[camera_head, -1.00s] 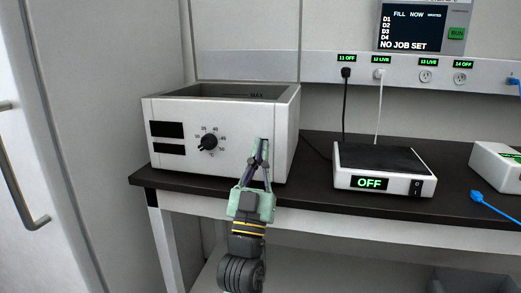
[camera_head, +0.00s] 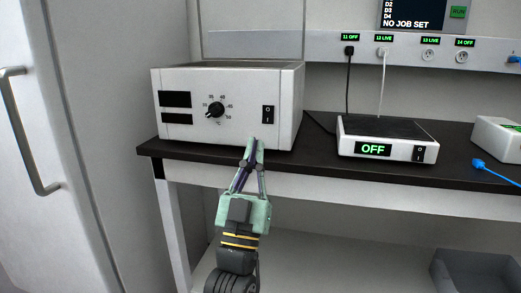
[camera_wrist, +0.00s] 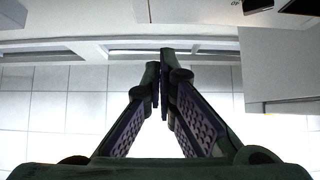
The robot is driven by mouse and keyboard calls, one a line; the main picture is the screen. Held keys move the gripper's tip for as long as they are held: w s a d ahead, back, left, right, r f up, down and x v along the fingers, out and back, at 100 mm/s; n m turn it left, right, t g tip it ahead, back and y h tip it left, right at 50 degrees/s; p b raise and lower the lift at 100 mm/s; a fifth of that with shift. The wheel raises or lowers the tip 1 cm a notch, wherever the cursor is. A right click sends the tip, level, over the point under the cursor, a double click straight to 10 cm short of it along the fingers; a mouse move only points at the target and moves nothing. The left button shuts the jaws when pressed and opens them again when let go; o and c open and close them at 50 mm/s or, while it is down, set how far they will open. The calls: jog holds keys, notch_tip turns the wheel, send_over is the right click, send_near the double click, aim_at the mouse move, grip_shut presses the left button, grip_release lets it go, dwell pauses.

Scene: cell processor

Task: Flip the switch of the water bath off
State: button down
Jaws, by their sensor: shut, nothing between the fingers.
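The water bath (camera_head: 187,136) is a white box on the dark bench, with two blank black displays and a dial (camera_head: 215,110) on its front. Its black rocker switch (camera_head: 268,114), marked with a bar and a circle, is at the right of the front panel and fully visible in the head view. My gripper (camera_head: 253,141) is shut and empty. Its fingertips appear just below and left of the switch, near the panel's lower edge; whether they touch the panel I cannot tell. The wrist view shows the closed fingers (camera_wrist: 165,62) meeting at their tips.
A flat device (camera_head: 388,136) reading OFF, with its own switch, stands to the right on the bench (camera_head: 315,160). A socket rail (camera_head: 400,55) with a black and a white cable runs behind. A fridge-like door with a handle (camera_head: 30,140) is at the left.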

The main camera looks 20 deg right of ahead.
jog(key=shift+b+v, duration=0.45)
jog(key=shift+v, duration=0.75)
jog(key=shift+s+a+r, duration=0.1)
jog(key=shift+a+r, duration=0.05)
jog(key=shift+r, duration=0.05)
